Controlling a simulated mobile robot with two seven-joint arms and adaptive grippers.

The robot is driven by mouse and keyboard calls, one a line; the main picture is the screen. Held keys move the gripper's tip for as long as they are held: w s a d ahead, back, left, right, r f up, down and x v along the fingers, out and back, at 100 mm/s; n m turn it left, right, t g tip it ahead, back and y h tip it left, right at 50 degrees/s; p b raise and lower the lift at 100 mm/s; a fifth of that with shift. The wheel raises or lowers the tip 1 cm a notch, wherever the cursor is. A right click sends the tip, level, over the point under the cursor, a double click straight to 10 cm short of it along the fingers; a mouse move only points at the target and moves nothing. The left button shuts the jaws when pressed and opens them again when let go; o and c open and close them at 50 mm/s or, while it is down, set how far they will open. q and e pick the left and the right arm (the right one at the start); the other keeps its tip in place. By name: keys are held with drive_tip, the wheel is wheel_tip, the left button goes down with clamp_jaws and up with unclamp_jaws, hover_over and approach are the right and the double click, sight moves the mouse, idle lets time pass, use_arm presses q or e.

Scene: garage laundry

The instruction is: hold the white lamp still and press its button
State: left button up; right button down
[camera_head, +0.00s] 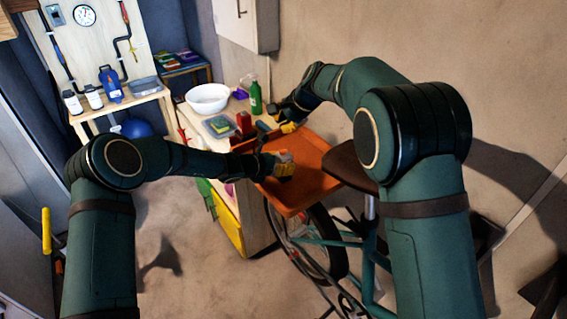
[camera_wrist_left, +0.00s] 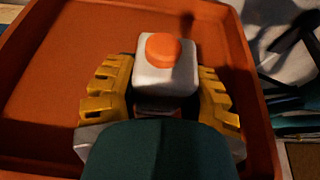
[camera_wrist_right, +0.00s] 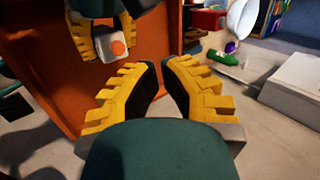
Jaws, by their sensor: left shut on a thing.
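The white lamp (camera_wrist_left: 166,82) is a small rounded block with a round orange button (camera_wrist_left: 163,49) on it. My left gripper (camera_head: 284,164) is shut on the lamp, one yellow finger on each side, over the orange tray (camera_head: 312,152). The lamp's lower part is hidden between the fingers. In the right wrist view the lamp (camera_wrist_right: 108,45) and its button (camera_wrist_right: 118,47) show at the upper left. My right gripper (camera_wrist_right: 161,66) is empty, its fingertips almost together. In the head view it is above and beyond the lamp, apart from it.
The tray is at the right end of a bench holding a white bowl (camera_head: 208,98), a green bottle (camera_head: 256,98) and a red item (camera_head: 244,122). A bicycle (camera_head: 318,245) stands below and in front of the tray. The floor at the lower left is mostly clear.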

drive_tip(key=r+n, duration=0.1)
drive_tip(key=n, duration=0.4)
drive_tip(key=n+t+y, duration=0.1)
drive_tip(key=n, duration=0.3)
hover_over(279, 153)
drive_tip(key=shift+w+f, duration=0.15)
drive_tip(key=shift+f, duration=3.45)
drive_tip(key=shift+f, duration=0.15)
drive_tip(key=shift+f, duration=0.35)
